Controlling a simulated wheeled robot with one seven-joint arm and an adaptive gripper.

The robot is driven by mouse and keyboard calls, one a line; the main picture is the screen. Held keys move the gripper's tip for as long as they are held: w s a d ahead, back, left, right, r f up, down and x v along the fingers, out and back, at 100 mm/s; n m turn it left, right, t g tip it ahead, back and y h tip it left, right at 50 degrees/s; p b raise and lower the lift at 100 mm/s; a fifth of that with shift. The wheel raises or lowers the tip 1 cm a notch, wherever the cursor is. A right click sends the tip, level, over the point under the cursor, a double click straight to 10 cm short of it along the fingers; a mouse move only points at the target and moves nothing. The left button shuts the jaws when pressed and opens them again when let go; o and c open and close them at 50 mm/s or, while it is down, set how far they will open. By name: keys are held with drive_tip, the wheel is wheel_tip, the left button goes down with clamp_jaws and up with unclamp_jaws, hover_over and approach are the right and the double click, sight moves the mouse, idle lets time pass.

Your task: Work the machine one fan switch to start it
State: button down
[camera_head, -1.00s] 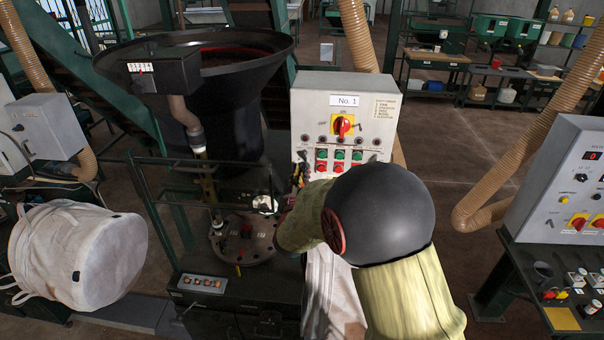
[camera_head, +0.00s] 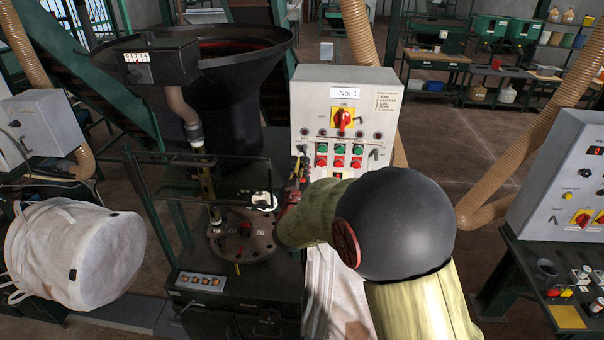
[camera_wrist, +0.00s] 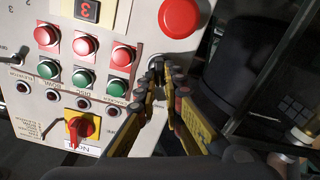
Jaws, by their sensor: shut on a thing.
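The machine one panel (camera_head: 318,92) is a pale box labelled No. 1, with a red rotary knob on a yellow plate and red and green buttons. It shows upside down in the wrist view (camera_wrist: 68,20). My gripper (camera_wrist: 157,66) is shut at the panel face, beside the button rows. Its tips close around the small fan switch, which they almost wholly hide; its lever angle and label cannot be read. In the head view my gripper (camera_head: 298,178) is at the panel's left edge, largely hidden by my arm.
A dark hopper (camera_head: 238,88) and a round plate machine (camera_head: 225,245) stand left of the panel. A white bulk bag (camera_head: 80,255) lies far left. Another control box (camera_head: 550,175) and a hose (camera_head: 530,140) are at the right. A big red button (camera_wrist: 179,17) is near my fingers.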

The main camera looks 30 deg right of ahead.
drive_tip(key=m+b, duration=0.3)
drive_tip(key=b, duration=0.1)
drive_tip(key=m+b, duration=0.3)
drive_tip(key=b, duration=0.1)
drive_tip(key=m+b, duration=0.4)
drive_tip(key=shift+s+d+f, duration=0.1)
drive_tip(key=shift+s+d, duration=0.05)
drive_tip(key=shift+d, duration=0.1)
drive_tip(key=c, duration=1.9)
unclamp_jaws()
drive_tip(key=v, duration=1.2)
